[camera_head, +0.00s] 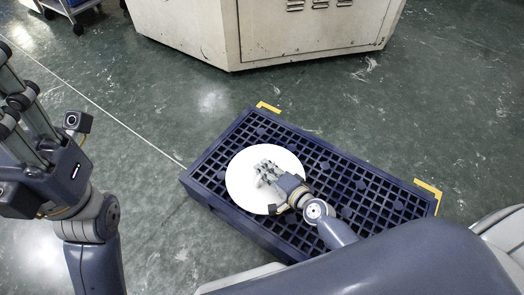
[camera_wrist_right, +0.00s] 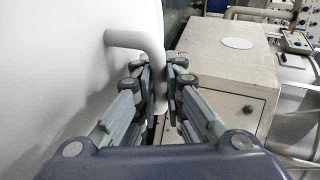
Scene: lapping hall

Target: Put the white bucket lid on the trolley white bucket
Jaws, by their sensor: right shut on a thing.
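The white bucket lid (camera_head: 245,188) is a round white disc seen over the dark blue grid pallet (camera_head: 345,160) in the head view. My right gripper (camera_head: 265,173) is over the middle of the lid. In the right wrist view, the right gripper (camera_wrist_right: 160,80) is shut on the lid's bent white handle (camera_wrist_right: 150,45), and the lid's white face (camera_wrist_right: 50,70) fills the left side. I cannot tell whether the lid touches the pallet. My left gripper (camera_head: 22,105) is raised at the left, its fingertips cut off by the frame edge. The white bucket is not identifiable.
A cream machine cabinet (camera_head: 270,35) stands beyond the pallet. Part of a wheeled trolley (camera_head: 68,8) shows at the top left. Yellow corner marks (camera_head: 428,190) lie by the pallet. The green floor (camera_head: 150,80) to the left is clear.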

